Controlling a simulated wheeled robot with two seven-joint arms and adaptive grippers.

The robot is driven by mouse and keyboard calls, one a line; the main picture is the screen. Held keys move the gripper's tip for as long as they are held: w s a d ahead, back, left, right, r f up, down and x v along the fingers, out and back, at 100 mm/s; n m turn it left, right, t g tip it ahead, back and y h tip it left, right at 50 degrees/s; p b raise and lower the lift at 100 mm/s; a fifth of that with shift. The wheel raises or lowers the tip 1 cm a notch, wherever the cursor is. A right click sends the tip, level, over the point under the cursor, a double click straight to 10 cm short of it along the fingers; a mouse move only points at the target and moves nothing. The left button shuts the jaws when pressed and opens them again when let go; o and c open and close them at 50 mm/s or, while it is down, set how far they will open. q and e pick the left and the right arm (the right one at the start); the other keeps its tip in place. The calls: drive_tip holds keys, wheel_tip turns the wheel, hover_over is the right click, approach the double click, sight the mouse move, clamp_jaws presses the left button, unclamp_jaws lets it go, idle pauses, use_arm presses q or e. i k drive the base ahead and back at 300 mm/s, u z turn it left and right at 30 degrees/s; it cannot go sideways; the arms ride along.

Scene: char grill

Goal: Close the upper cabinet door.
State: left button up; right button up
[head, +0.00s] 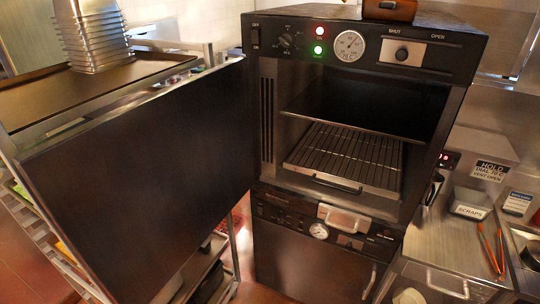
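The upper cabinet (266,110) stands in the middle right of the head view, and its compartment is exposed. Its door (140,165) is a large dark panel with a light metal edge, swung wide open to the left. The door's right edge meets the left side of the cabinet front, and its free edge reaches towards me at the far left. Inside the cabinet a wire rack (345,155) sits low, with a small handle at its front. Neither of my grippers shows in this view.
A rack with a dark tray (60,95) and stacked metal pans (92,35) stands behind the open door. A lower cabinet (305,265) with a shut front sits below.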

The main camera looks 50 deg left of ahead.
sight(135, 189)
drive_tip(key=z, duration=1.2)
drive_tip(key=k, duration=2.9)
drive_tip(key=u, duration=1.55)
drive_tip(key=i, duration=0.5)
drive_tip(key=u, duration=0.1)
